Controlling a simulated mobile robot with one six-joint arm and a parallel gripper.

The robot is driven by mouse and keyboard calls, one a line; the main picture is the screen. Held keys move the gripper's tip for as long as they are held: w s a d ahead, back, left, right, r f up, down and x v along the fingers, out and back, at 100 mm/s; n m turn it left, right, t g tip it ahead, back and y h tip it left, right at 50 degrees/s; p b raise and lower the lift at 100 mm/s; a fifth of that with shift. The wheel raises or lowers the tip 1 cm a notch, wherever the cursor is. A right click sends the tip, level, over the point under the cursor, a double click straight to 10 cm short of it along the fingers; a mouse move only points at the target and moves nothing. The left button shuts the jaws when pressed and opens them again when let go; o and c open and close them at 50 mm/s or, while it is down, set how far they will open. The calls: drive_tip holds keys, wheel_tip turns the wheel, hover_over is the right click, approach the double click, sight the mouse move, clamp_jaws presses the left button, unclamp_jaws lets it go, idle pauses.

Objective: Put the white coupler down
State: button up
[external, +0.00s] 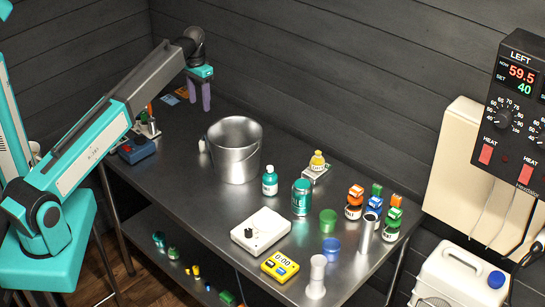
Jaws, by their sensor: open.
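My gripper (200,108) points down over the far left part of the steel table (190,195). Its two purple fingers are apart, with nothing seen between them. A white waisted piece (316,277) stands upright at the table's front edge, far from my gripper. A small white piece (202,146) shows at the left side of the steel pot (233,160), below my gripper in the picture. I cannot tell which of these is the white coupler, or whether the small piece touches the pot.
A white stirrer plate (260,232), a yellow timer (280,266), a teal bottle (270,181), a teal can (302,197) and stacked coloured jars (355,201) crowd the right half. A blue box (137,150) sits at the left edge. The left front of the table is clear.

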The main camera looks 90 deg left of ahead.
hover_over(203, 140)
wheel_tip(203, 140, down, 5)
drive_tip(key=shift+a, duration=0.15)
drive_tip(key=shift+f, duration=0.15)
drive_tip(key=shift+f+b, duration=2.4)
drive_tip(key=shift+f, duration=1.75)
drive_tip(key=shift+f+b, duration=1.5)
drive_tip(key=shift+f, duration=1.15)
